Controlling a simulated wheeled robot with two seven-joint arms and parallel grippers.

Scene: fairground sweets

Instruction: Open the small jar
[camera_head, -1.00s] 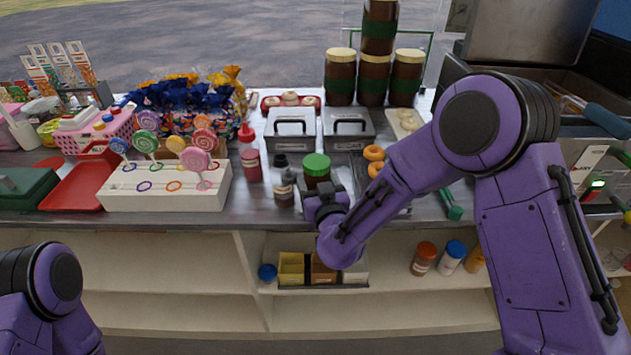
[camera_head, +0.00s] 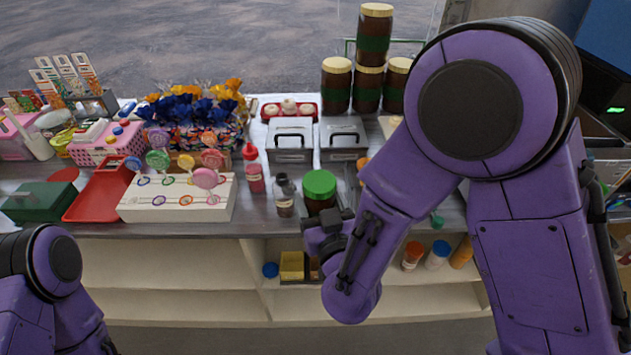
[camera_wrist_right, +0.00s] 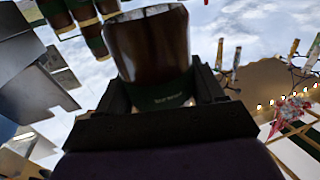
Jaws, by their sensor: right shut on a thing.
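The small jar (camera_head: 318,206) is brown with a green lid (camera_head: 319,184). It appears upright in the head view, over the front part of the counter. My right gripper (camera_head: 328,226) is shut on it from the front. The right wrist view shows the jar's brown body (camera_wrist_right: 150,45) and a dark green band with lettering between the two fingers (camera_wrist_right: 160,100). The jar's lower part is hidden by the gripper. I cannot tell for sure whether its base is clear of the counter. Only part of my left arm shows at the lower left; its gripper is out of view.
A dark bottle (camera_head: 285,197) and a red squeeze bottle (camera_head: 254,172) stand left of the jar. Two lidded metal bins (camera_head: 290,142) are behind it. Large brown jars (camera_head: 336,88) are stacked farther back. A white lollipop stand (camera_head: 180,199) and red tray (camera_head: 98,195) lie left.

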